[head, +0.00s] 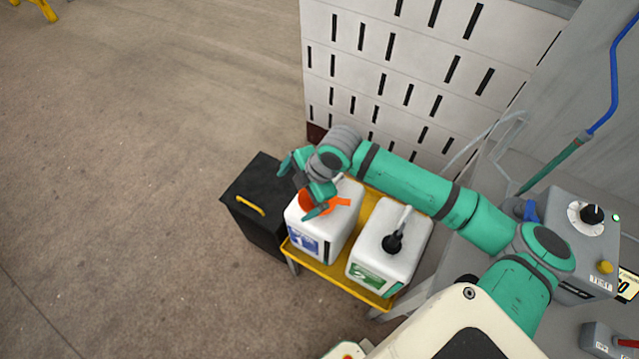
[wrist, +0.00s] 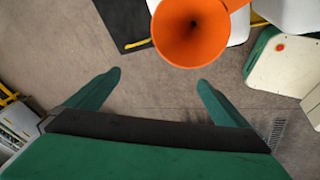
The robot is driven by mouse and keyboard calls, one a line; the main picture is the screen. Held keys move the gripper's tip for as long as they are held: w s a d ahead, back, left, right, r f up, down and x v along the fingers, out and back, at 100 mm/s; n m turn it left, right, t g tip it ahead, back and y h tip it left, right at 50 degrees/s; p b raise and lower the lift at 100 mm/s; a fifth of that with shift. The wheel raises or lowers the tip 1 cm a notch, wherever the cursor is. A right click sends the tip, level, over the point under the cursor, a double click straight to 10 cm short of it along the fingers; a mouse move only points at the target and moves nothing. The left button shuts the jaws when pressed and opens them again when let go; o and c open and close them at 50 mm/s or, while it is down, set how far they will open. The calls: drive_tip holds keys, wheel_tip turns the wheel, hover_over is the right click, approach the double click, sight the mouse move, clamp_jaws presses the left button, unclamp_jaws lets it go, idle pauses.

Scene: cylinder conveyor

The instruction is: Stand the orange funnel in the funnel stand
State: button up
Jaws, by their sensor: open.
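The orange funnel (head: 342,202) is at the top of the left white canister (head: 345,222), partly hidden by my gripper in the head view. In the wrist view the funnel (wrist: 190,32) shows its wide mouth towards the camera, with a tab at its upper right. My gripper (head: 296,190) is open beside the funnel. In the wrist view the gripper's fingers (wrist: 158,82) are spread, with only floor showing between them; the funnel lies beyond the tips. I cannot make out a funnel stand in either view.
A yellow tray (head: 332,273) holds the left canister and a second white canister (head: 380,250) with a black fitting. A black box (head: 262,222) with a yellow handle stands to the left. A white slotted panel (head: 385,30) rises behind.

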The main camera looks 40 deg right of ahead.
drive_tip(key=d+n+g+h, duration=0.1)
drive_tip(key=d, duration=0.1)
drive_tip(key=s+d+n+g+h, duration=0.1)
drive_tip(key=d+n+g, duration=0.1)
drive_tip(key=d, duration=0.1)
drive_tip(key=shift+s+d+r+n+g+h, duration=0.2)
drive_tip(key=shift+s+d+n+g+h, duration=0.1)
drive_tip(key=shift+s+h, duration=0.1)
drive_tip(key=shift+d+f, duration=0.1)
drive_tip(key=shift+d, duration=0.05)
wheel_tip(320, 180, down, 11)
drive_tip(key=shift+r, duration=0.2)
drive_tip(key=shift+r, duration=0.1)
drive_tip(key=c, duration=1)
